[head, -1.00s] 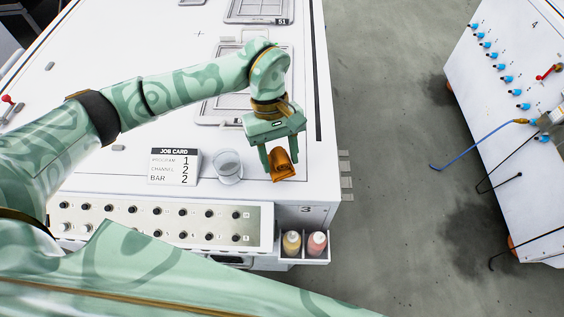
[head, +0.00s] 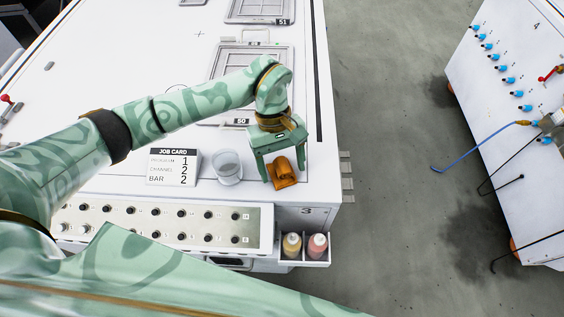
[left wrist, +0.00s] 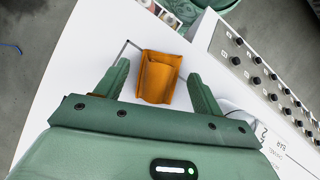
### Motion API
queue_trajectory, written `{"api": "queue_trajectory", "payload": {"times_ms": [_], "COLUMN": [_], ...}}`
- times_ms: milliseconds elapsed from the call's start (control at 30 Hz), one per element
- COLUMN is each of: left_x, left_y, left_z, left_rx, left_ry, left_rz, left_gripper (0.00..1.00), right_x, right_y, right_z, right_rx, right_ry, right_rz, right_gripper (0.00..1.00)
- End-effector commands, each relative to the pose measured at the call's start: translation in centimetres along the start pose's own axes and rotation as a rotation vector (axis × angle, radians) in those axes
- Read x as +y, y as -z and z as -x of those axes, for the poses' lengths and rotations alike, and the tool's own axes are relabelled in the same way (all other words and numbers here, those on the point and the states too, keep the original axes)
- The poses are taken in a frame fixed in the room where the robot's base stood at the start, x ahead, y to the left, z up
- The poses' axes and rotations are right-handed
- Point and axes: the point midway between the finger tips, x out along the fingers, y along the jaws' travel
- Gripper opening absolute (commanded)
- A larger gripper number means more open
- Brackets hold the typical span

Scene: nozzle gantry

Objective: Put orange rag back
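The orange rag (head: 283,172) lies folded on the white table top (head: 325,180) near its front right corner. In the left wrist view the rag (left wrist: 158,78) sits between the spread fingers, with a gap on each side. A thin dark line shows beside it, partly hidden by the rag. My left gripper (head: 285,176) is open just above and around the rag; it also shows in the left wrist view (left wrist: 160,90). My right gripper is not in view.
A clear cup (head: 228,166) stands just left of the rag, beside the job card (head: 173,167). A knob panel (head: 160,225) runs along the front. A side bin (head: 304,258) holds two bottles. Framed plates (head: 250,62) lie farther back.

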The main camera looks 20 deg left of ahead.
Motion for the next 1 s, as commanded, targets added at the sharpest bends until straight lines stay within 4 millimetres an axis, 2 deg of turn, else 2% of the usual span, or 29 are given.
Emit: {"api": "queue_trajectory", "payload": {"times_ms": [167,500,600,733,1000], "left_x": [0.0,0.0,0.0,0.0,0.0], "left_y": [-0.1,0.0,-0.1,-0.1,-0.1], "left_z": [1.4,9.2,10.8,12.0,12.3], "left_rx": [0.004,0.006,0.004,0.001,-0.001], "left_ry": [-0.002,-0.003,-0.002,-0.001,0.0], "left_rz": [0.0,0.001,0.001,0.0,0.001], "left_gripper": [0.68,0.68,0.68,0.68,0.68], "right_x": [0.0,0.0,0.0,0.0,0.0], "right_y": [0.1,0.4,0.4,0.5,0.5], "right_z": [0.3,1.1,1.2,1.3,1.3], "right_rx": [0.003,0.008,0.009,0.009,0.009], "right_ry": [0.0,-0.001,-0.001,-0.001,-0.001], "right_rz": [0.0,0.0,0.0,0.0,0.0], "right_gripper": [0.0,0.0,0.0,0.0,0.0]}}
